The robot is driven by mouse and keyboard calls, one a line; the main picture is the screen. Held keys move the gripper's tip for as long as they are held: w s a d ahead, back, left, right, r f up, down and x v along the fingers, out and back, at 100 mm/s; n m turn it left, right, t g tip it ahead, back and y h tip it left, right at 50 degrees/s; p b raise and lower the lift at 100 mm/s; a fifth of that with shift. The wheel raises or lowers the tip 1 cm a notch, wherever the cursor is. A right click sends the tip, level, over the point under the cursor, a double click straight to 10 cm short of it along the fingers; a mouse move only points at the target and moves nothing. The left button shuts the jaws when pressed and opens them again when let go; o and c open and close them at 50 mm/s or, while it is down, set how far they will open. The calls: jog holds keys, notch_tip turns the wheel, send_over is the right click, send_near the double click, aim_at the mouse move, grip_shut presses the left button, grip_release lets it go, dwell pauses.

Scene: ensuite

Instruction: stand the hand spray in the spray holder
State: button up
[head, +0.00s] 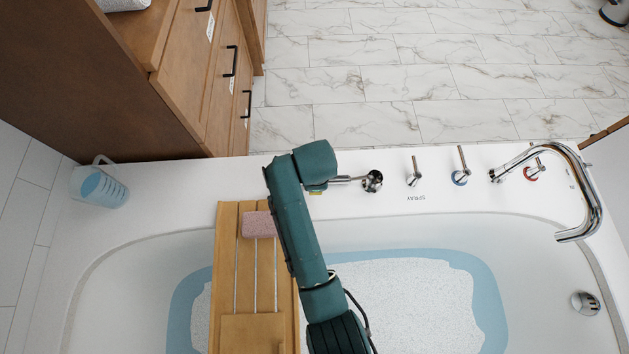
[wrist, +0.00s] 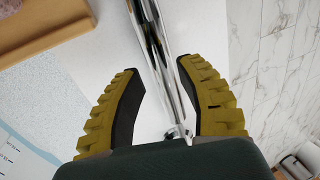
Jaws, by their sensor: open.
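The hand spray is a slim chrome piece (head: 345,179) at the back deck of the tub, reaching from beside my wrist to a round chrome fitting (head: 372,181), apparently the spray holder. I cannot tell whether the spray is seated in it. In the wrist view the chrome spray (wrist: 152,35) runs between the two yellow-and-black fingers of my gripper (wrist: 158,66). The fingers are open, with a gap visible on either side of the chrome. In the head view my gripper (head: 317,191) is mostly hidden under my teal arm.
Several chrome levers (head: 414,172) and a curved faucet (head: 590,200) stand to the right. A wooden bath tray (head: 228,270) with a pink sponge (head: 258,224) crosses the tub at left. A blue-and-clear cup (head: 103,188) stands on the left deck. Wooden drawers (head: 215,75) stand behind.

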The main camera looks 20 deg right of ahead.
jog(key=b+x, duration=0.1)
jog(key=x, duration=0.3)
jog(key=shift+s+d+b, duration=0.1)
jog(key=shift+d+b, duration=0.1)
jog(key=shift+b, duration=0.1)
jog(key=shift+r, duration=0.15)
jog(key=shift+o, duration=0.2)
grip_shut()
